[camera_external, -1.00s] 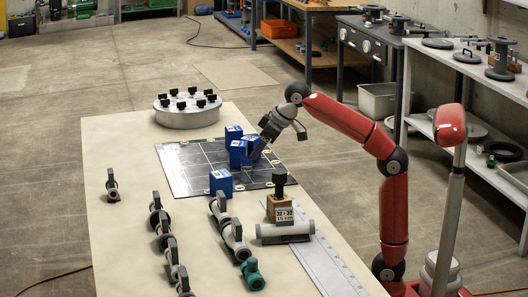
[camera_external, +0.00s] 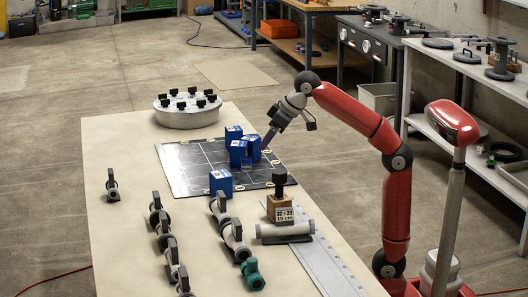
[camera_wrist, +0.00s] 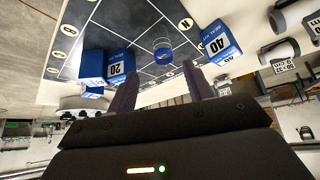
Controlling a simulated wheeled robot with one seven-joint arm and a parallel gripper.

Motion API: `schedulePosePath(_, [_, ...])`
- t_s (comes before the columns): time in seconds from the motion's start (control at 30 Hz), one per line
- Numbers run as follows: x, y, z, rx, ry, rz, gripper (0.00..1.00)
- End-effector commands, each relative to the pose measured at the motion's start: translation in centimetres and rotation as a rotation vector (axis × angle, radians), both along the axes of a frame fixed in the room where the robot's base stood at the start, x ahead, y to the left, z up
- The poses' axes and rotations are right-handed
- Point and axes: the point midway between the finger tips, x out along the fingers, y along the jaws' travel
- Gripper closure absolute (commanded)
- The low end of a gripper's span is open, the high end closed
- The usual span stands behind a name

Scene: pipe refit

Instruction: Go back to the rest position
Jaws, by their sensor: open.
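My gripper (camera_external: 267,144) hangs in the air just right of a cluster of blue boxes on the black grid mat (camera_external: 188,178), its fingers pointing down. In the wrist view my gripper (camera_wrist: 159,72) shows two dark fingers spread apart with nothing between them. Beyond them stand a blue box marked 20 (camera_wrist: 92,64), a blue box marked 40 (camera_wrist: 218,40) and a small blue-banded round piece (camera_wrist: 162,48) on the mat. In the external view one blue box (camera_external: 220,183) stands apart near the mat's front edge.
A round grey drum (camera_external: 187,116) with black clamps stands at the table's far end. Pipe fittings with valves (camera_external: 168,248) line the near table. A wooden block with a black knob (camera_external: 280,207) and a grey pipe (camera_external: 285,232) lie nearer my arm. Air above the table is clear.

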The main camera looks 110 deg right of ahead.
Motion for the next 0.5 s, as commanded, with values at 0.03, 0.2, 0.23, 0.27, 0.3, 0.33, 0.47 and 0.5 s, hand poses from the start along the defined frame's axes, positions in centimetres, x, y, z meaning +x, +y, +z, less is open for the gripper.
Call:
schedulePosePath(0.03, [-0.7, 0.1, -0.3, -0.017, -0.006, -0.004, 0.49])
schedulePosePath(0.2, [-4.9, -0.6, -2.8, -0.136, -0.038, -0.028, 0.49])
schedulePosePath(0.23, [-5.9, -0.8, -3.5, -0.162, -0.046, -0.03, 0.49])
schedulePosePath(0.27, [-6.8, -0.9, -4.2, -0.189, -0.054, -0.031, 0.49])
schedulePosePath(0.3, [-8.0, -1.2, -5.3, -0.221, -0.064, -0.03, 0.49])
schedulePosePath(0.33, [-8.9, -1.3, -6.1, -0.244, -0.07, -0.028, 0.49])
schedulePosePath(0.47, [-12.0, -1.7, -9.6, -0.325, -0.095, -0.011, 0.49])
schedulePosePath(0.5, [-12.7, -1.8, -10.5, -0.343, -0.101, -0.005, 0.49])
